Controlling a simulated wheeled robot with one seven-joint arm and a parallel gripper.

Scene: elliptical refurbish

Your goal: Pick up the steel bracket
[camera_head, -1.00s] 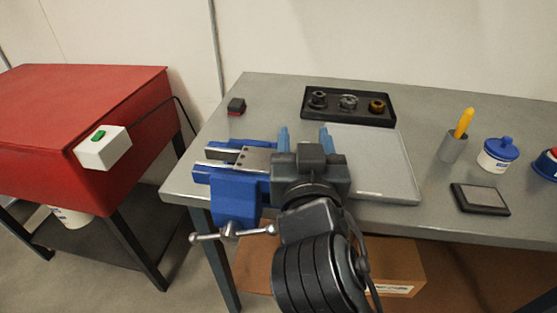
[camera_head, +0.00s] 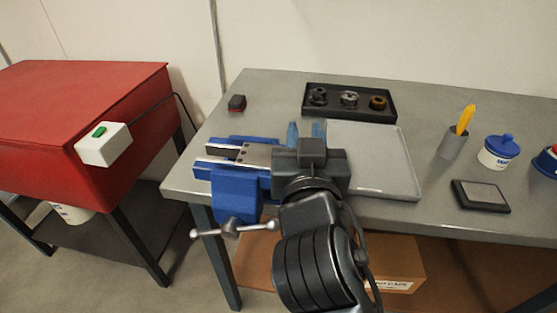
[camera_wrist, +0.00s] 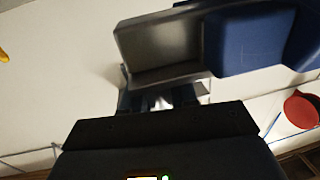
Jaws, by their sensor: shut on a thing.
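My gripper (camera_head: 305,131) is over the right side of the blue vise (camera_head: 235,185), at the left edge of the grey tray. Its blue fingertips are close together, and its body hides what lies between them in the head view. In the wrist view, my gripper (camera_wrist: 160,98) has a small bright metal piece (camera_wrist: 160,104) between its fingers, which looks like part of the steel bracket. Most of it is hidden, and I cannot tell whether it touches the vise. The vise (camera_wrist: 250,38) fills the upper right of the wrist view, close to the fingers.
The grey tray (camera_head: 385,175) lies right of my gripper. A black tray (camera_head: 385,115) with round parts stands behind. A pen cup (camera_head: 452,145), blue-lidded jar (camera_head: 497,157) and dark pad (camera_head: 481,196) are right. A red-black block (camera_head: 237,102) sits back left. The vise handle (camera_head: 235,229) sticks out in front.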

